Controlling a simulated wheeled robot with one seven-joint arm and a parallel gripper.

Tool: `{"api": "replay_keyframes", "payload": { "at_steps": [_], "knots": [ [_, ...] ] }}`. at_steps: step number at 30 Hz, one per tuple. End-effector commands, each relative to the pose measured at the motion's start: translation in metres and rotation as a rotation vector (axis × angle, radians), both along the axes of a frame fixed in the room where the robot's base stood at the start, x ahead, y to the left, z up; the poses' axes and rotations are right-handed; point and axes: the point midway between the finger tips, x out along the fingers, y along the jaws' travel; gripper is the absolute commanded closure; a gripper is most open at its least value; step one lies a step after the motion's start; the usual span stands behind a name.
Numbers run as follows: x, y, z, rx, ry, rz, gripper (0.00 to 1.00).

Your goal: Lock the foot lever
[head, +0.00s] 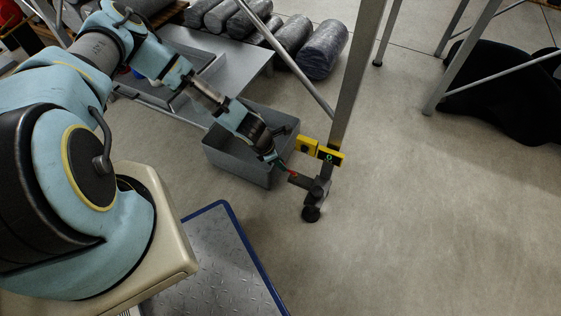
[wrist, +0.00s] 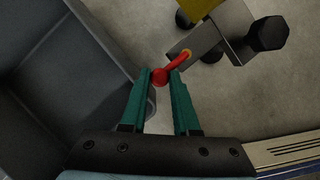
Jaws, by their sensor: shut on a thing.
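The foot lever is a small red lever with a round knob (wrist: 165,73), on the bracket of a caster foot (wrist: 238,35). It also shows as a small red spot in the head view (head: 291,173). The caster foot (head: 313,195) is at the bottom of a grey gantry leg with yellow blocks. My gripper (wrist: 163,76) has its green fingers on either side of the red knob and is shut on it. In the head view my gripper (head: 282,165) reaches the foot from the left. The lever's pivot is only partly visible.
A grey open bin (head: 225,153) stands close to the left of the leg and beside my gripper. A yellow block (head: 306,145) sits on the leg. Grey cylinders (head: 322,50) lie behind.

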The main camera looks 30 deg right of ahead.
Motion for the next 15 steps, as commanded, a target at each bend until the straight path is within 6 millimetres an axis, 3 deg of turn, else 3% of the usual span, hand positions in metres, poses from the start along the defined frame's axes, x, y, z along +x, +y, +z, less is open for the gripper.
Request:
{"api": "replay_keyframes", "payload": {
  "at_steps": [2, 3, 10, 15],
  "knots": [
    [-0.0015, 0.0004, -0.0009, 0.001, 0.003, -0.001, 1.0],
    [-0.0015, 0.0004, -0.0009, 0.001, 0.003, -0.001, 0.66],
    [-0.001, 0.0002, -0.0007, 0.0, 0.001, -0.002, 0.41],
    [-0.0006, 0.0002, -0.0005, 0.0, 0.001, -0.002, 0.41]
  ]
}}
